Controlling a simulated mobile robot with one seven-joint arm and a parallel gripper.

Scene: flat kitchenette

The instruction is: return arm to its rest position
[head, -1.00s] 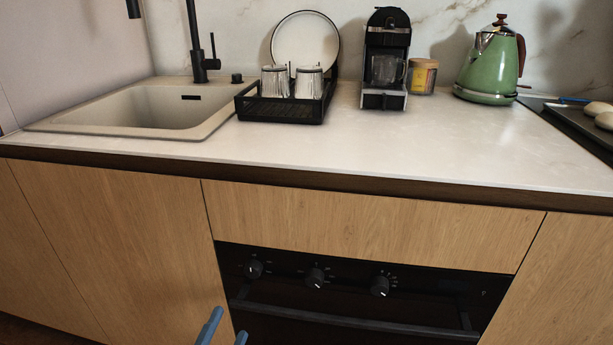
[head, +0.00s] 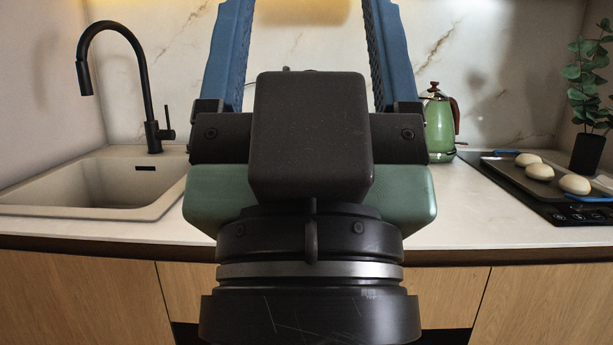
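My gripper (head: 307,50) fills the middle of the head view, raised upright in front of the counter. Its two blue fingers point up and stand wide apart, reaching the top edge of the picture. My wrist and the gripper's body hide the middle of the counter, where the dish rack and coffee machine stood in the earlier frame.
The sink (head: 95,190) with a black tap (head: 148,90) is at left. A green kettle (head: 439,128) stands right of my gripper. A hob at far right bears a tray (head: 515,178) with pale dough rounds (head: 540,172). A potted plant (head: 587,150) stands behind it. The counter's right part (head: 480,215) is clear.

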